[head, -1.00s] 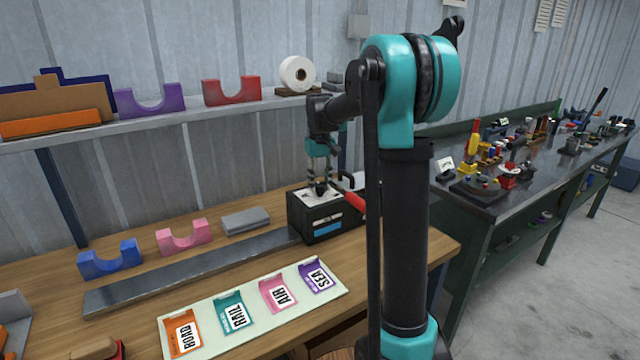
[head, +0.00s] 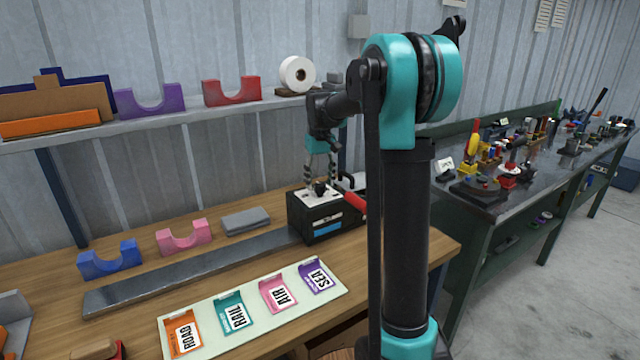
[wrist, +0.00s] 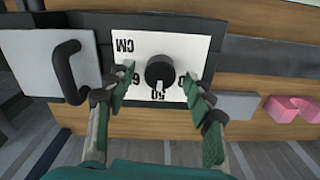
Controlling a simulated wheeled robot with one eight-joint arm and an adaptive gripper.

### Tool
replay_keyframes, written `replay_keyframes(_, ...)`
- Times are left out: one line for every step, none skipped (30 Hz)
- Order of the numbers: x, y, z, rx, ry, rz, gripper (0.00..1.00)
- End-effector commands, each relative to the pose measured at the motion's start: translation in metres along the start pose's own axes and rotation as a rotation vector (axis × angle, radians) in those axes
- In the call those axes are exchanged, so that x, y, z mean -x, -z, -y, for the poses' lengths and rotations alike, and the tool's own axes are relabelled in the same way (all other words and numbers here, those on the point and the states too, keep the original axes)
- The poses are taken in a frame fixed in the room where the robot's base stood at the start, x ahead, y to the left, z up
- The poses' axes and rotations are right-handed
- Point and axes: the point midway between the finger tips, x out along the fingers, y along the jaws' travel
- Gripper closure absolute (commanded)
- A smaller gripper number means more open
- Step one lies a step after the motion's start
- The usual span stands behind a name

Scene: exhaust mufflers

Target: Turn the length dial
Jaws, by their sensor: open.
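The length dial (wrist: 160,72) is a round black knob with a white pointer on a white scale plate (wrist: 140,50) marked CM, with the pointer beside the 50 mark in the wrist view. In the head view the dial (head: 319,187) sits on top of a black box (head: 318,232) on the wooden bench. My gripper (wrist: 160,93) is open, with one green-padded finger on each side of the knob and a gap to it on both sides. In the head view my gripper (head: 320,182) is above the box, pointing down.
A red handle (head: 355,202) sticks out at the box's right side. A metal strip (head: 190,272) runs left from the box. A mat (head: 255,322) with ROAD, RAIL, AIR and SEA labels lies in front. Blue (head: 109,260) and pink (head: 184,236) cradles and a grey block (head: 245,221) stand behind the strip.

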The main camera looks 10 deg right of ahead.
Motion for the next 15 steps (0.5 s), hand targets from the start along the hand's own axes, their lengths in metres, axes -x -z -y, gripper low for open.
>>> replay_keyframes(0.008,0.000,0.000,0.000,0.000,0.000,0.47)
replay_keyframes(0.013,0.000,0.000,0.000,0.000,0.000,0.47)
replay_keyframes(0.021,0.000,0.000,0.000,0.000,0.000,0.47)
replay_keyframes(0.027,0.000,0.000,0.000,0.000,0.000,0.47)
replay_keyframes(0.033,0.000,0.000,0.000,0.000,0.000,0.47)
replay_keyframes(0.042,0.000,0.000,0.000,0.000,0.000,0.47)
replay_keyframes(0.048,0.000,0.000,0.000,0.000,0.000,0.47)
replay_keyframes(0.054,-0.001,0.000,0.000,0.000,0.000,0.47)
replay_keyframes(0.062,0.000,0.000,0.000,0.000,0.000,0.47)
replay_keyframes(0.068,0.000,0.000,0.000,0.000,0.000,0.47)
replay_keyframes(0.074,0.000,0.000,0.000,0.000,0.000,0.47)
replay_keyframes(0.080,0.000,0.000,0.000,0.000,0.000,0.47)
replay_keyframes(0.085,0.000,0.000,0.000,0.000,0.000,0.47)
replay_keyframes(0.089,0.000,0.000,0.000,0.000,0.000,0.47)
replay_keyframes(0.094,0.000,0.000,0.000,0.000,0.000,0.47)
